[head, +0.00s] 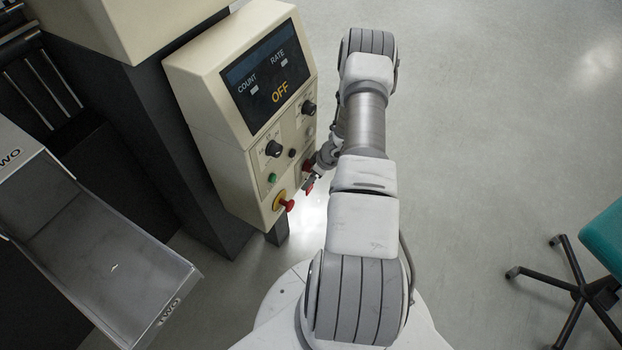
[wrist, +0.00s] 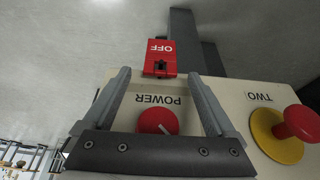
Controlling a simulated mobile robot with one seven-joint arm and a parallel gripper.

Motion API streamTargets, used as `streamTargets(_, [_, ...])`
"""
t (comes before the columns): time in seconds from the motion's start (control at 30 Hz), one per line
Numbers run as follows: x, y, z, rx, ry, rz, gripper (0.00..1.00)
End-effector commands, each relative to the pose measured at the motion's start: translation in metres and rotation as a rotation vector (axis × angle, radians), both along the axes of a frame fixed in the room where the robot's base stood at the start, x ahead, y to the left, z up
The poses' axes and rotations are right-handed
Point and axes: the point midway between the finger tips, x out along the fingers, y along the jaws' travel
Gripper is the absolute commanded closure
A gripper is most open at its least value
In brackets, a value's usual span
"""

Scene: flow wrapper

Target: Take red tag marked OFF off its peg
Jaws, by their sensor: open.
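The red tag (wrist: 160,50) with white OFF lettering shows in the wrist view just beyond my fingertips, in line with the gap between them. It has a dark slot or peg near its lower edge; the peg itself is hard to make out. My gripper (wrist: 158,76) is open, with one finger on each side and nothing between the tips. It seems apart from the tag, though contact is hard to judge. In the head view, the tag (head: 309,184) is a small red patch beside the panel, partly hidden by my gripper.
The red POWER knob (wrist: 157,121) lies between my fingers' bases in the wrist view. A red stop button on a yellow ring (wrist: 278,140) stands out to the right. The cream control panel (head: 240,80) displays OFF. Open floor lies right of my arm, with a chair (head: 590,280) beyond.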

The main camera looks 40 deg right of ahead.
Motion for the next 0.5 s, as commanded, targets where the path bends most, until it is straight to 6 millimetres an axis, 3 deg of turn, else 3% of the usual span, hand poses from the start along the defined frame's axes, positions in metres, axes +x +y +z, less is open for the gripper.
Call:
streamTargets(0.13, [0.0038, 0.0019, -0.0102, 0.0, 0.0, 0.0, 0.09])
streamTargets(0.43, [0.0047, 0.002, -0.0118, 0.0, 0.0, 0.0, 0.09])
streamTargets(0.5, [0.0046, 0.002, -0.0117, 0.0, 0.0, 0.0, 0.18])
